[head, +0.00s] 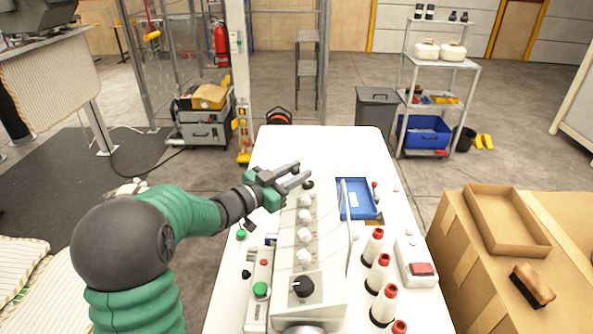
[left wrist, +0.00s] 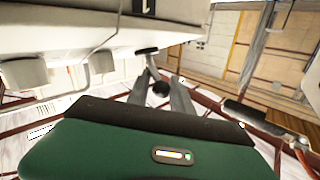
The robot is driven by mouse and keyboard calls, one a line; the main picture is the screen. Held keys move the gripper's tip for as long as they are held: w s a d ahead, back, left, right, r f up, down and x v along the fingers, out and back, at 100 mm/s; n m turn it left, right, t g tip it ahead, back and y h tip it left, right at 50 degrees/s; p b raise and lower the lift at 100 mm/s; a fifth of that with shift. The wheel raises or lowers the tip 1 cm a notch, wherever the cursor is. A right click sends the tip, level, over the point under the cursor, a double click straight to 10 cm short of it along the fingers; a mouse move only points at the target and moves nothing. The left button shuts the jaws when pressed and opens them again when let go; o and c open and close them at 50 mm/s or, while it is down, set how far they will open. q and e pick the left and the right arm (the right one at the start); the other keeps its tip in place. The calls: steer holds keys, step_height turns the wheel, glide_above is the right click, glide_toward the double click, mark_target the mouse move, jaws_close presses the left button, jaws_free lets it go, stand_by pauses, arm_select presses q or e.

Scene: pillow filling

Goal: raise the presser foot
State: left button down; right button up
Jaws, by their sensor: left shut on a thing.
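The white machine head (head: 326,260) stands on a white table, with a row of pale knobs along its top and a black dial (head: 303,286) at its near end. My left gripper (head: 299,176) is at the far end of the machine, its fingers reaching right. In the left wrist view, the fingers (left wrist: 161,90) are on either side of a dark round knob (left wrist: 160,88), which I take to be the presser foot lever's end. The gripper is shut on it. The presser foot itself is not clearly visible. My right gripper is not in view.
A blue tray (head: 357,211) lies right of the machine. Several thread cones with red tops (head: 375,246) stand along its right side. A white switch box (head: 417,262) is at the right table edge. Cardboard boxes (head: 507,219) stand farther right. The far table end is clear.

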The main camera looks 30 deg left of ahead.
arm_select(q)
steer(key=m+g+y+p, duration=0.1)
steer(key=p, duration=0.2)
steer(key=w+d+r+m+g+p, duration=0.1)
steer(key=p, duration=0.2)
steer(key=d+r+m+g+y+p, duration=0.1)
steer(key=m+g+p, duration=0.1)
steer(key=p, duration=0.2)
steer(key=shift+w+d+y, duration=0.15)
steer(key=shift+w+y, duration=0.1)
steer(key=shift+y, duration=0.05)
steer(key=shift+w+d+f+m+g+y+p, duration=0.3)
steer(key=shift+d+m+g+y+p, duration=0.15)
steer(key=shift+m+g+y+p, duration=0.4)
steer(key=shift+n, duration=0.25)
steer(key=c, duration=1.4)
jaws_free()
steer(key=shift+f, duration=0.1)
steer(key=shift+o, duration=0.8)
steer(key=shift+a+f, duration=0.1)
steer(key=p+v, duration=0.5)
steer(key=v, duration=1.1)
steer(key=shift+s+a+r, duration=0.2)
steer(key=shift+s+a, duration=0.05)
